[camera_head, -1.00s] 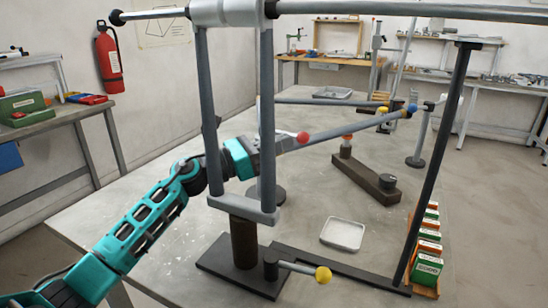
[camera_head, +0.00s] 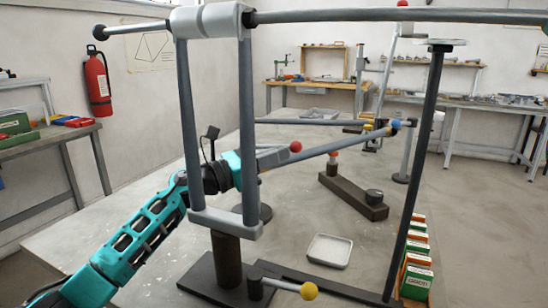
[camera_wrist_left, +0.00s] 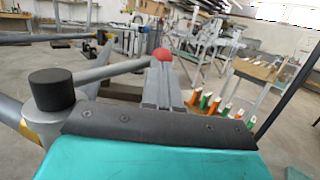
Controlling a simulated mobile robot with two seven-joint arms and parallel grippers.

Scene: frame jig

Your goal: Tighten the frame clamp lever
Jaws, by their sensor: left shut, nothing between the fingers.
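My left gripper (camera_head: 276,156) reaches in behind the two grey upright posts (camera_head: 187,130) of the frame jig. Its fingers are together and hold nothing. A red ball knob (camera_head: 295,146) shows right at the fingertips; in the left wrist view the red knob (camera_wrist_left: 162,54) is just beyond them. Whether they touch it I cannot tell. A lever with a yellow ball knob (camera_head: 309,291) stands out from the base at the front. A grey sloping tube (camera_head: 338,146) ends in a blue ball (camera_head: 396,123). Which lever is the frame clamp's I cannot tell. My right gripper is out of view.
A dark slanted post (camera_head: 420,170) stands at the right, beside a row of small boxes (camera_head: 416,283). A shallow white tray (camera_head: 329,251) lies on the table. A dark block (camera_head: 352,195) lies farther back. A grey bar (camera_head: 400,15) crosses above.

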